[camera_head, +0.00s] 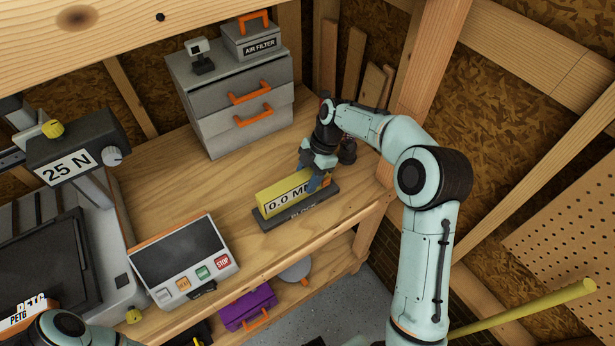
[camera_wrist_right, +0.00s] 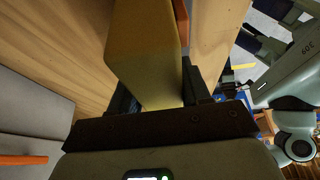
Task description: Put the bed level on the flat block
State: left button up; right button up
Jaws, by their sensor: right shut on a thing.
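The bed level (camera_head: 283,193) is a yellow bar with a white face reading "0.0 M…"; the rest of the text is hidden by my gripper. It lies lengthwise over the flat block (camera_head: 267,221), a dark low slab with a label on its front side. The bar looks upright and level; I cannot tell whether it touches the block. My right gripper (camera_head: 318,181) is shut on the bar near its right end. In the right wrist view, the bed level (camera_wrist_right: 148,55) runs between the fingers. My left gripper is not in view; only part of that arm shows at the lower left.
Grey drawers (camera_head: 232,95) with orange handles stand behind, topped by an air filter box (camera_head: 255,37). A control panel (camera_head: 183,262) with a STOP button sits left of the block. A "25 N" device (camera_head: 77,150) is further left. Bare wooden bench (camera_head: 180,175) lies between.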

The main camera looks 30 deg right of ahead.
jog(key=shift+f, duration=0.2)
jog(key=o, duration=1.2)
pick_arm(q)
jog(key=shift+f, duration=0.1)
pick_arm(e)
jog(key=shift+r, duration=0.2)
jog(key=shift+d+r, duration=0.1)
jog(key=shift+r, duration=0.25)
jog(key=p+v, duration=0.2)
jog(key=v, duration=0.9)
jog(key=shift+d+r, duration=0.1)
jog(key=shift+r, duration=0.05)
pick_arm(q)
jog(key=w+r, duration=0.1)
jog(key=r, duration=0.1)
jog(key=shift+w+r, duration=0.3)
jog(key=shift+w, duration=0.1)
